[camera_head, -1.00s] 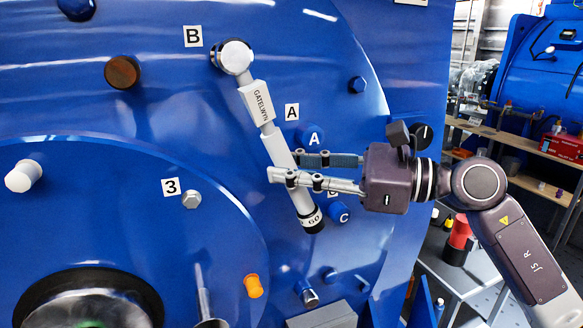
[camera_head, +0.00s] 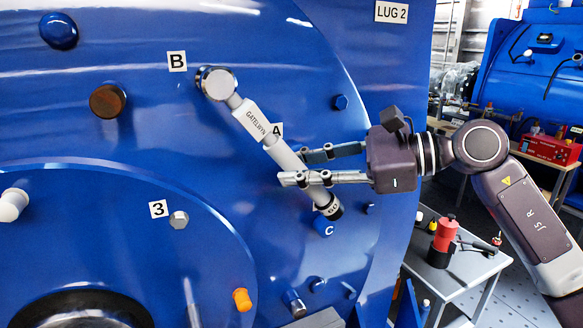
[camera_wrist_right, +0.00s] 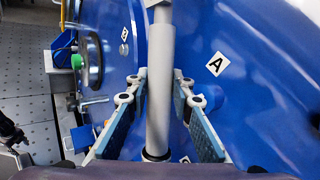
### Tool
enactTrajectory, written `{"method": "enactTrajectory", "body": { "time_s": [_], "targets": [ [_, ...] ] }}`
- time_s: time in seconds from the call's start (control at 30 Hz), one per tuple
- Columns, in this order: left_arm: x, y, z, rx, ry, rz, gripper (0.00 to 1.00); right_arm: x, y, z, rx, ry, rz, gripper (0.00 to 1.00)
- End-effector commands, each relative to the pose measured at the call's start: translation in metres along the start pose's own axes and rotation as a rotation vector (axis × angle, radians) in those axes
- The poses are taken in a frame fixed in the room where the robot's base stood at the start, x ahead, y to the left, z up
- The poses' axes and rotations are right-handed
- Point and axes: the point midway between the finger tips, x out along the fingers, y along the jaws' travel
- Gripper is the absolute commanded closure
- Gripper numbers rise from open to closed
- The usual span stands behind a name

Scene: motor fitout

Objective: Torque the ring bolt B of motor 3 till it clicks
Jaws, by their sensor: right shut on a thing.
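A grey torque wrench (camera_head: 252,120) marked GATELWYN lies slantwise across the blue motor face (camera_head: 300,60). Its round head (camera_head: 217,84) sits over the spot beside the label B (camera_head: 177,61) and hides the bolt there. Its black-ended handle slopes down to the right. My right gripper (camera_head: 296,168) comes in from the right and is shut on the lower handle. In the right wrist view the handle (camera_wrist_right: 160,95) runs between the two finger pads. The label A (camera_head: 277,130) is partly behind the wrench. My left gripper is not in view.
A 3 label (camera_head: 158,209), a hex bolt (camera_head: 179,220) and an orange plug (camera_head: 242,299) are lower left. A side table (camera_head: 462,262) holding a red-and-black item (camera_head: 444,240) stands right.

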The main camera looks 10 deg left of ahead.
Motion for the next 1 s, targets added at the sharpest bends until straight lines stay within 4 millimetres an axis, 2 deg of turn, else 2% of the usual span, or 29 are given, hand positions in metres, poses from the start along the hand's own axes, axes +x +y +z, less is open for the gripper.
{"method": "enactTrajectory", "body": {
  "time_s": [0.5,0.73,1.0],
  "targets": [
    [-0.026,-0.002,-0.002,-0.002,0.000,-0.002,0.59,-0.019,-0.018,0.013,-0.088,0.099,0.019,1.00],
    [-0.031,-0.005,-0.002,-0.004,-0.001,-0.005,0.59,-0.022,-0.021,0.014,-0.110,0.124,0.026,1.00],
    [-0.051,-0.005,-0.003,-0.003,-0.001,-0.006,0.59,-0.033,-0.033,0.023,-0.167,0.194,0.040,1.00]
  ]
}}
